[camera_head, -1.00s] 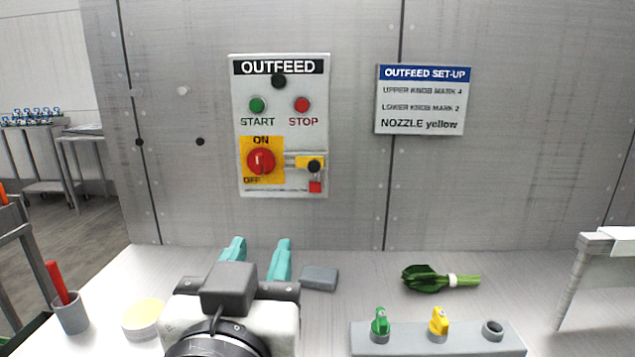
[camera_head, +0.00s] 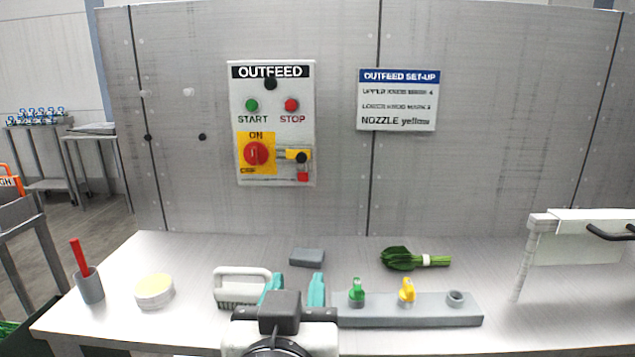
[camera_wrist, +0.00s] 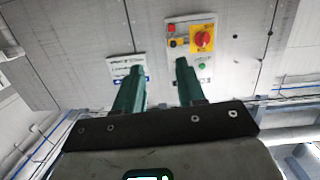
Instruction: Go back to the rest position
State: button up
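My gripper (camera_head: 292,289) is in the lower middle of the head view, in front of the bench top, with its two teal fingers apart and nothing between them. The wrist view also shows the gripper (camera_wrist: 158,85) with its fingers spread and empty, facing the wall. The OUTFEED panel (camera_head: 305,120) is on the wall, upper left of middle, with a green START button, a red STOP button and a red rotary switch (camera_head: 256,153) on a yellow plate. A yellow latch (camera_head: 297,155) is right of the switch. The panel also shows in the wrist view (camera_wrist: 207,73), upside down.
On the bench are a white-handled brush (camera_head: 243,271), a grey block (camera_head: 307,257), a bundle of greens (camera_head: 402,258), a grey nozzle rack (camera_head: 430,310), a round yellow-topped tub (camera_head: 154,291) and a grey cup (camera_head: 90,287). A white sheet-sided unit (camera_head: 575,243) stands right.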

jog(key=s+d+f+g+h+p, duration=0.15)
jog(key=d+f+g, duration=0.25)
jog(key=d+f, duration=0.55)
jog(key=s+d+f+g+p, duration=0.2)
jog(key=d+f+g+p, duration=0.15)
jog(key=d+f, duration=0.65)
jog(key=s+d+f+g+p, duration=0.1)
jog(key=s+d+f+g, duration=0.1)
jog(key=s, duration=0.5)
jog(key=s+d+f+g+y+p, duration=0.1)
jog(key=s+d+f+g, duration=0.2)
jog(key=s+d+f, duration=0.2)
jog(key=s+d+f+g+y+p, duration=0.1)
jog(key=s+d+f+g, duration=0.2)
jog(key=s+f, duration=0.4)
jog(key=s, duration=0.4)
jog(key=shift+d, duration=0.15)
